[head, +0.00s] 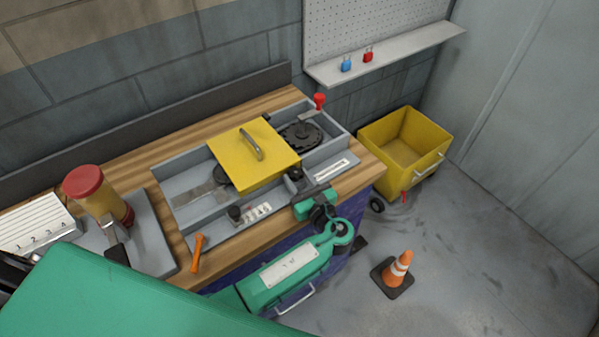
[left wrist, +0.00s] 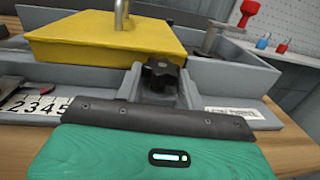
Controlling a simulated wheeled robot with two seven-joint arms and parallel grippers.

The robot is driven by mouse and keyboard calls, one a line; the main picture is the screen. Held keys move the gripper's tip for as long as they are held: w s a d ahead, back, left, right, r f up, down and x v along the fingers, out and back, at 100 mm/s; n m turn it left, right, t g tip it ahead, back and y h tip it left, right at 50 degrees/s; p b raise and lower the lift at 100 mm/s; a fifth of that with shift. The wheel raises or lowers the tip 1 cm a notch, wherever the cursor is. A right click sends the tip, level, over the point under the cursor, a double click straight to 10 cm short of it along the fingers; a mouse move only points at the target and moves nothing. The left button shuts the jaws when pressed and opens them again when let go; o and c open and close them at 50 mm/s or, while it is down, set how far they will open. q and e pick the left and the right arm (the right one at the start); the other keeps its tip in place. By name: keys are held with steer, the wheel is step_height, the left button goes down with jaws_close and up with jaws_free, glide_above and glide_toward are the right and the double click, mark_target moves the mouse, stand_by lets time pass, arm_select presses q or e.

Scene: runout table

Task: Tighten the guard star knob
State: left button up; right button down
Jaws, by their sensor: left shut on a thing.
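The yellow guard (head: 252,165) with a metal handle lies over the grey machine tray on the bench. The guard star knob (head: 295,174) is small and black, at the guard's front right edge. In the left wrist view, the knob (left wrist: 161,74) stands in front of the yellow guard (left wrist: 100,42). My left gripper (head: 299,183) reaches in from the front and is shut on the knob, with grey fingers at both sides of it. The gripper's green body hides what lies below. My right gripper is not in view.
A red-topped lever (head: 319,101) rises at the tray's back right. An orange-handled tool (head: 197,252) lies at the front left, near a red-lidded jar (head: 84,182). A yellow bin (head: 405,140) and a cone (head: 397,270) stand on the floor at right. A shelf (head: 390,55) holds two padlocks.

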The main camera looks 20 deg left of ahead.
arm_select(q)
steer(key=shift+s+a+r+m+t+h+p, duration=0.1)
steer(key=shift+r+m+t+h+p, duration=0.05)
steer(key=shift+m+t+h+p, duration=0.3)
steer(key=shift+a+r+m+t+h+p, duration=0.1)
steer(key=shift+m+t+h+p, duration=0.25)
steer(key=shift+h, duration=0.2)
steer(key=shift+f+m+t+h, duration=0.15)
steer(key=shift+m+t+h, duration=0.25)
steer(key=shift+m+h, duration=0.15)
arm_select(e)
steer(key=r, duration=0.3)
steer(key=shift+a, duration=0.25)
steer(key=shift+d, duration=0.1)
arm_select(q)
steer(key=o, duration=1)
steer(key=shift+c, duration=0.2)
steer(key=shift+d, duration=0.1)
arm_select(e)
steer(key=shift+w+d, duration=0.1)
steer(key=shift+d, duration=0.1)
arm_select(q)
steer(key=shift+f, duration=0.1)
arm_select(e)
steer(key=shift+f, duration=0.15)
